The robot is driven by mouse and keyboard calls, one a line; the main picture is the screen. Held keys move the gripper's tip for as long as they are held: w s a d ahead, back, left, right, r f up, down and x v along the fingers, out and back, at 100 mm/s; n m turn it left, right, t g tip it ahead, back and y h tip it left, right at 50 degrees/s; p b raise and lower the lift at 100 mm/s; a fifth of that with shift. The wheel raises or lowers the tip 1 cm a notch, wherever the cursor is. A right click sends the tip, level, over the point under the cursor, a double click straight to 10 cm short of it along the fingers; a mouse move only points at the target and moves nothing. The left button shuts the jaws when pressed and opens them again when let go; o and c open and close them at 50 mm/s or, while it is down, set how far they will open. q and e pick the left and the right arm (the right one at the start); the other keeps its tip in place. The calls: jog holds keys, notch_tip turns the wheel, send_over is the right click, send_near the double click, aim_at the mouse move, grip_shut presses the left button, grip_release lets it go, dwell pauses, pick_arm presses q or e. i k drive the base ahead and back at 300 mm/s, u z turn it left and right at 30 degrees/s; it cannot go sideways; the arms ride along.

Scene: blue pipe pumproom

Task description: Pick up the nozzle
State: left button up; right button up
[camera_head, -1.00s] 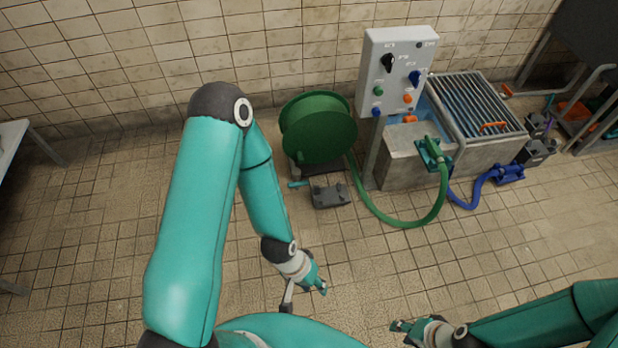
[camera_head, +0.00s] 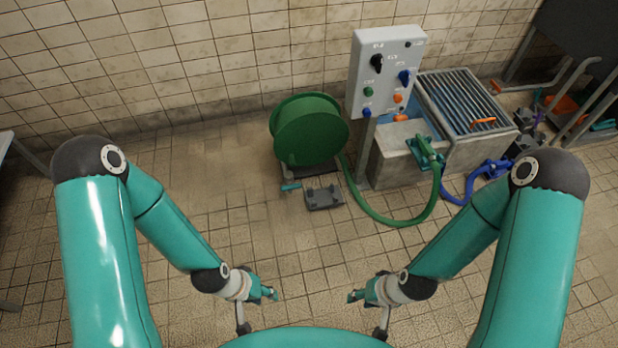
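A green nozzle-like fitting (camera_head: 428,158) sits at the end of the green hose (camera_head: 400,221), on the front of the concrete tank; I cannot tell for sure that it is the nozzle. My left gripper (camera_head: 270,293) and my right gripper (camera_head: 356,295) hang low over the floor, facing each other with a gap between them. Both are well in front of the fitting and apart from it. Neither seems to hold anything. Their fingers are too small to tell whether they are open or shut.
A green hose reel (camera_head: 308,130) stands by the wall, with a grey block (camera_head: 323,197) on the floor before it. A control panel (camera_head: 385,72) stands beside the concrete tank (camera_head: 393,166). A blue hose (camera_head: 456,201) lies at the right.

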aim_at(424, 145)
jog(key=u, duration=0.1)
jog(key=i, duration=1)
jog(key=z, duration=0.1)
